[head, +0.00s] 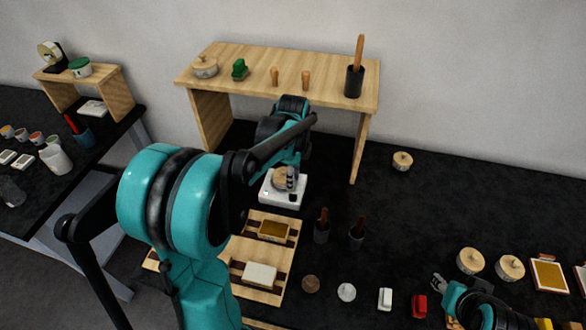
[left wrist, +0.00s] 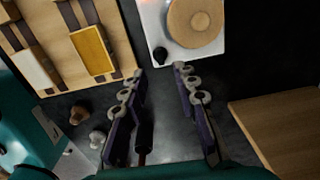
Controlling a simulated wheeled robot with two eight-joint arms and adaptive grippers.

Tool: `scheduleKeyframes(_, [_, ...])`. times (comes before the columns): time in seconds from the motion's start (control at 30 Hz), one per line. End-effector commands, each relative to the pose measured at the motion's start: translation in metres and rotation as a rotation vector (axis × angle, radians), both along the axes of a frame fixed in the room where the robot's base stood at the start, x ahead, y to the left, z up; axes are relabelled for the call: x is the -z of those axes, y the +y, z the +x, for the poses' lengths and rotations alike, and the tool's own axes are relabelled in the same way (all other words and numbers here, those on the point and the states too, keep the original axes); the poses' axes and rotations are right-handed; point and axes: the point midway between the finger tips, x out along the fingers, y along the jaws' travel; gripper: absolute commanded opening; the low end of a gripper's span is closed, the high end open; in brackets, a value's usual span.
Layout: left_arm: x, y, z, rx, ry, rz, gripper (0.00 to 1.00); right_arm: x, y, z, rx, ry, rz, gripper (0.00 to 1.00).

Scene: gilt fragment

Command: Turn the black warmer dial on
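The white warmer (head: 290,203) stands on the dark table under the wooden shelf, with a round wooden-lidded pot (left wrist: 195,22) on it. In the left wrist view the warmer (left wrist: 155,20) is at the top, cut off by the edge. Its black dial (left wrist: 160,55) is at the near corner. My left gripper (head: 290,182) is over the warmer in the head view. In the wrist view my left gripper (left wrist: 159,71) is open and empty, with the dial just beyond and between its fingertips. My right gripper (head: 437,281) is at the lower right, apart from the warmer, and looks open.
A wooden shelf (head: 330,82) rises behind the warmer; its panel is at the wrist view's right. A slatted wooden tray (head: 282,262) with blocks lies in front. Two dark holders (head: 321,234) (head: 356,239) stand to the right.

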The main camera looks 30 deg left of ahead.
Motion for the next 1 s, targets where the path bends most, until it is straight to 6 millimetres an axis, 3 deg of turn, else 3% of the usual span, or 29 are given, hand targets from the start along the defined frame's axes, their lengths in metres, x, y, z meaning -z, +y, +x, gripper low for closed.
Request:
scheduleKeyframes(0.1, [-0.025,0.000,0.000,0.000,0.000,0.000,0.29,0.000,0.000,0.000,0.000,0.000,0.000,0.40])
scheduleKeyframes(0.3, [-0.047,0.000,0.000,0.000,0.000,0.000,0.29,0.000,0.000,0.000,0.000,0.000,0.000,0.40])
scheduleKeyframes(0.87, [-0.052,0.000,0.000,-0.001,-0.001,0.000,0.29,0.000,0.000,0.000,0.000,0.000,0.000,0.40])
scheduleKeyframes(1.0, [-0.056,-0.007,-0.008,-0.058,-0.028,0.004,0.29,0.001,0.000,0.000,0.000,0.000,0.000,0.40])
